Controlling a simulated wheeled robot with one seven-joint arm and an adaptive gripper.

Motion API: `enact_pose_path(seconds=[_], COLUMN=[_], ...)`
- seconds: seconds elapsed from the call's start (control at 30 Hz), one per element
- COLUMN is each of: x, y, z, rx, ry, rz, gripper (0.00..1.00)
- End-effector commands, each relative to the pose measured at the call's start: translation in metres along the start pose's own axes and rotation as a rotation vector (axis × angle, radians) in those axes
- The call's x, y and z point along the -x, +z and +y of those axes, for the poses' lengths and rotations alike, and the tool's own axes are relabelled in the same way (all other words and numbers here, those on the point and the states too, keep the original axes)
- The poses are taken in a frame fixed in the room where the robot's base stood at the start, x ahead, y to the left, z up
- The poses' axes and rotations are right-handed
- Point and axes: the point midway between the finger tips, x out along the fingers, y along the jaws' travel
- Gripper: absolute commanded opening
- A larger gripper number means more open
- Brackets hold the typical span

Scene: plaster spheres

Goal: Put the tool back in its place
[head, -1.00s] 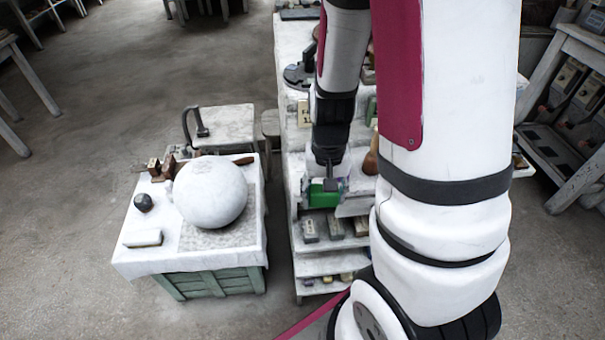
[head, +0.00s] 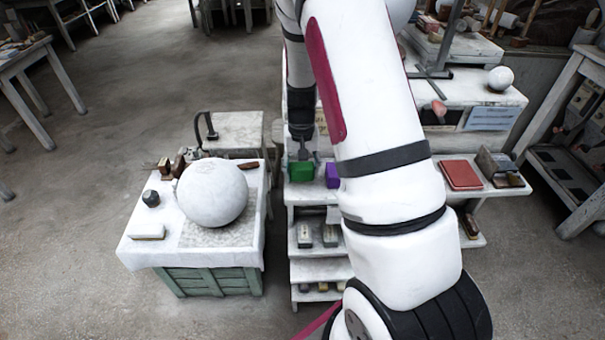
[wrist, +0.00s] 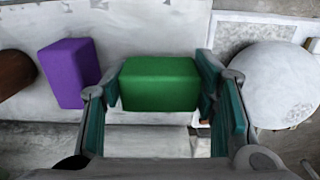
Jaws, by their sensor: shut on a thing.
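A green block (head: 301,171) is at the left end of a white shelf level in the head view. In the wrist view the green block (wrist: 160,84) sits between the two fingers of my gripper (wrist: 160,92), which is shut on it. My gripper (head: 302,152) reaches down from above in the head view. I cannot tell whether the block touches the shelf. A purple block (head: 332,175) stands just right of it, apart from it; it also shows at the left of the wrist view (wrist: 70,72).
A white-topped table (head: 140,248) with a large plaster sphere (head: 212,194) stands to the left. Lower shelf steps hold grey blocks (head: 304,235). A red book-like item (head: 461,175) lies on the right shelf. My arm hides part of the shelving. Floor at left is open.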

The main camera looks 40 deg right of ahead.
Motion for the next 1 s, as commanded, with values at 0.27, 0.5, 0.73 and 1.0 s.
enact_pose_path(seconds=[0.27, 0.5, 0.73, 1.0], x=[-0.016, -0.018, -0.018, -0.015], y=[-0.001, -0.001, -0.001, 0.0], z=[0.0, 0.0, 0.0, 0.0], rx=[0.001, 0.0, 0.0, 0.001], ry=[-0.001, -0.001, -0.001, -0.001], rz=[0.005, 0.004, 0.004, 0.004], gripper=[0.21, 0.21, 0.74, 0.74])
